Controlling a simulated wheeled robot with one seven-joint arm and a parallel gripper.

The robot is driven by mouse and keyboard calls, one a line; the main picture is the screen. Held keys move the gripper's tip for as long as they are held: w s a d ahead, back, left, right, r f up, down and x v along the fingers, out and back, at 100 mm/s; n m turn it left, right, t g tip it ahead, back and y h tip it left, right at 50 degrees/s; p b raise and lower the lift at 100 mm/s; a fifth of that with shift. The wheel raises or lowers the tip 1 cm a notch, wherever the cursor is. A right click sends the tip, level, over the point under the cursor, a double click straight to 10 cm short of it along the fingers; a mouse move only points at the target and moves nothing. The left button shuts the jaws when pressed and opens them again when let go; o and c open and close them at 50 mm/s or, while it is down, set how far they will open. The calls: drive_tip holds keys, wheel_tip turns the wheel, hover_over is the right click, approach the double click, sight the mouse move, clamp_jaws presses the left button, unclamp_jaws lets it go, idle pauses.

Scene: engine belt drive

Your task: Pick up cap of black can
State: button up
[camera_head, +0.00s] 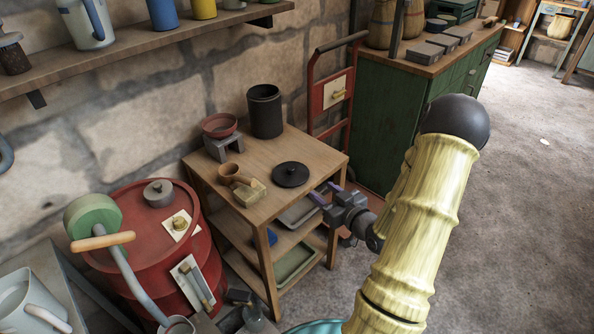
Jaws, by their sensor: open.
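The black can (265,112) stands upright and open at the back of a small wooden table (262,156). A round black cap (290,174) with a small knob lies flat on the tabletop, near the right front edge and apart from the can. My gripper (327,193) is just right of the table's edge, a short way from the cap and not touching it. Its purple-tipped fingers point left toward the table. It is open with nothing between the fingers.
A red drum (140,225) stands at left. A red hand truck (335,92) and green cabinet (390,110) stand behind. The floor at right is open.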

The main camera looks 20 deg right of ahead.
drive_tip(key=shift+w, duration=0.1)
approach(291, 168)
drive_tip(key=x, duration=0.5)
drive_tip(key=shift+r, duration=0.2)
drive_tip(key=x, duration=0.5)
drive_tip(key=shift+f, duration=0.2)
drive_tip(key=shift+c, duration=0.5)
clamp_jaws()
